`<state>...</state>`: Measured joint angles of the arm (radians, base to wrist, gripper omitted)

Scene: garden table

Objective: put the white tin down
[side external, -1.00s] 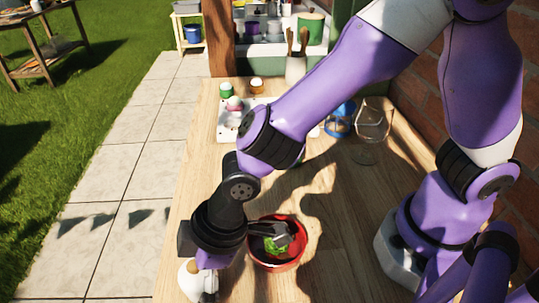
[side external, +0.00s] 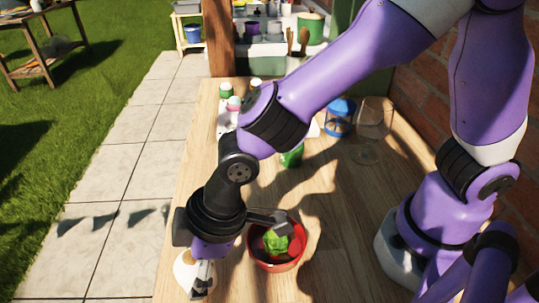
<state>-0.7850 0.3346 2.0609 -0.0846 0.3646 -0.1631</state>
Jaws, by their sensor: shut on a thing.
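My gripper (side external: 201,280) is at the lower left of the wooden table, near its front left edge, pointing down. Its fingers are shut on the white tin (side external: 182,268), which shows as a pale shape beside and behind them. Much of the tin is hidden by my wrist and fingers, and I cannot tell whether its base touches the table.
A red bowl (side external: 294,259) with a green item (side external: 276,241) inside stands just right of my gripper. A green can (side external: 292,157), a blue-lidded jar (side external: 339,117) and a clear glass (side external: 371,135) stand farther back. Bare wood (side external: 345,250) lies right of the bowl.

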